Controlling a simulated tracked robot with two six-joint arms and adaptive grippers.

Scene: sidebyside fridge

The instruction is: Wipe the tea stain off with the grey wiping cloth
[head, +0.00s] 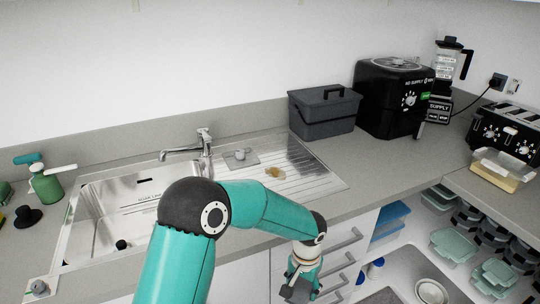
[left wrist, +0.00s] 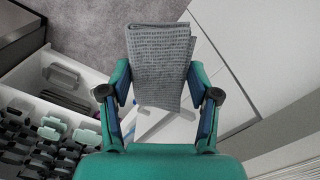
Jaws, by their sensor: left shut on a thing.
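The grey wiping cloth (left wrist: 160,62) is folded and held between the fingers of my left gripper (left wrist: 161,92) in the left wrist view. In the head view my left gripper (head: 302,275) hangs low in front of the drawer fronts, below the counter edge. A dark grey piece at its tip is probably the cloth. A brown patch, seemingly the tea stain (head: 274,172), lies on the ribbed steel drainboard (head: 312,178), above and apart from the gripper. My right gripper is not in view.
The sink basin (head: 125,205) and tap (head: 203,145) are left of the drainboard. A small grey plate-like item (head: 241,160) lies beside the stain. A dark lidded box (head: 324,112) and a black appliance (head: 391,98) stand behind. Open drawers with containers (head: 450,243) are at right.

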